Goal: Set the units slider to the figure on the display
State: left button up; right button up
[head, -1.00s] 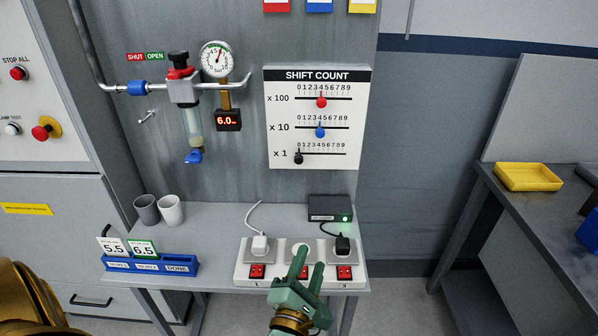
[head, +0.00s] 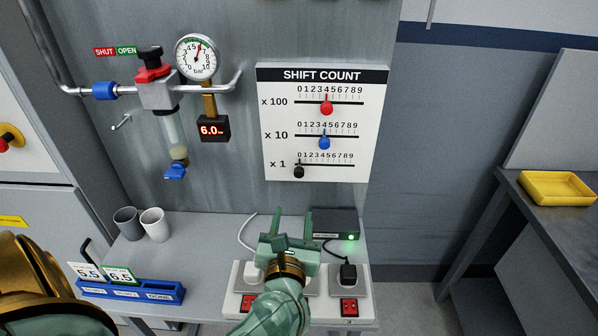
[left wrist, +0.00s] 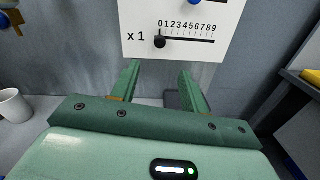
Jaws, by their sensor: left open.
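The units slider is the black knob (head: 298,171) in the "x 1" row of the white SHIFT COUNT panel (head: 275,110), at the left end under 0. The knob also shows in the left wrist view (left wrist: 160,43). The small display (head: 213,128) below the gauge reads 6.0 in red. My left gripper (head: 293,213) is open and empty, its fingers pointing toward the wall below the panel. In the left wrist view its fingertips (left wrist: 160,68) are apart, below the "x 1" row and not touching the knob. My right gripper is not in view.
Above are the blue x 10 knob (head: 324,143) and red x 100 knob (head: 326,108), both near 4. Below are a socket strip with plugs (head: 348,272) and a black box (head: 335,224). Cups (head: 154,224) and a blue card holder (head: 130,291) stand left.

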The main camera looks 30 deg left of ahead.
aim_at(299, 175)
pick_arm(q)
jog(key=x, duration=1.3)
jog(key=shift+f+b, duration=0.1)
jog(key=shift+b, duration=0.25)
jog(key=shift+w+a, duration=0.2)
jog(key=shift+w, duration=0.15)
jog(key=shift+w+a, duration=0.1)
jog(key=shift+w, duration=0.1)
